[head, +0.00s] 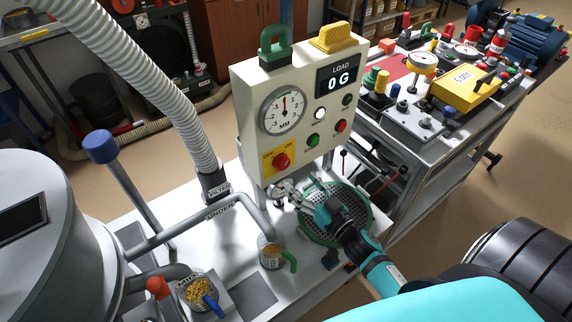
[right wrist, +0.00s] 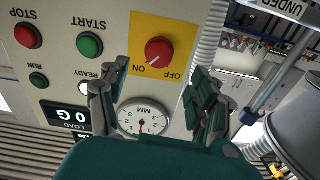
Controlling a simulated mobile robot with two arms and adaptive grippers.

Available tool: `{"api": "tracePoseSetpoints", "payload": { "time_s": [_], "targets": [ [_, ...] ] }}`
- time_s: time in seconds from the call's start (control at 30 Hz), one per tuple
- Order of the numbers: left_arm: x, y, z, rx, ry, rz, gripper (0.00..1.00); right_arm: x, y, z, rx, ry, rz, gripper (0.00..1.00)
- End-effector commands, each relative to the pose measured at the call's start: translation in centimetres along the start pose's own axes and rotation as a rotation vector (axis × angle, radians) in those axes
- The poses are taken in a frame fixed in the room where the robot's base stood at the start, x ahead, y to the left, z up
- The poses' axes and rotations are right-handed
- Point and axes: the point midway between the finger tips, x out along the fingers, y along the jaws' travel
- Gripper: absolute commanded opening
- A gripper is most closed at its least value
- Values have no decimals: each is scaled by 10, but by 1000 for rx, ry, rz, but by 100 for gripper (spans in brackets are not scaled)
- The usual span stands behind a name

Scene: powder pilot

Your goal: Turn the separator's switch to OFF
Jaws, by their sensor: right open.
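The separator's switch is a red knob (head: 281,161) on a yellow OFF/ON plate on the front of the white control panel (head: 250,100). It also shows in the right wrist view, where the picture is upside down, as a red knob (right wrist: 159,51) with its white mark toward ON. My right gripper (head: 284,190) is just below the switch in the head view, its fingers apart and empty. In the right wrist view the open fingers (right wrist: 160,68) lie to either side of the knob, apart from it. My left gripper is not in view.
The panel also carries a dial gauge (head: 283,111), a LOAD display (head: 338,80), a green button (head: 313,140) and a red button (head: 341,126). A green-rimmed sieve (head: 367,208) lies under my right arm.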

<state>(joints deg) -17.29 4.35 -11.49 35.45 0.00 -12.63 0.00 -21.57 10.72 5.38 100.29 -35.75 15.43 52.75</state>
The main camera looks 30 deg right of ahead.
Motion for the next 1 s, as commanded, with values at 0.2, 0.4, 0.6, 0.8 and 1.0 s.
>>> {"api": "tracePoseSetpoints", "payload": {
  "time_s": [0.2,0.4,0.6,0.8,1.0],
  "targets": [
    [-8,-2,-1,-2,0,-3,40,46,0,-2,1,2,1,65],
    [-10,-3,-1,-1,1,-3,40,71,0,0,0,0,2,65],
    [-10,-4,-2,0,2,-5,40,79,0,1,0,-1,1,65],
    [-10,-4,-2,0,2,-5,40,79,0,1,0,-1,1,65],
    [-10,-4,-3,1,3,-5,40,79,0,1,0,-1,1,40]
  ]
}}
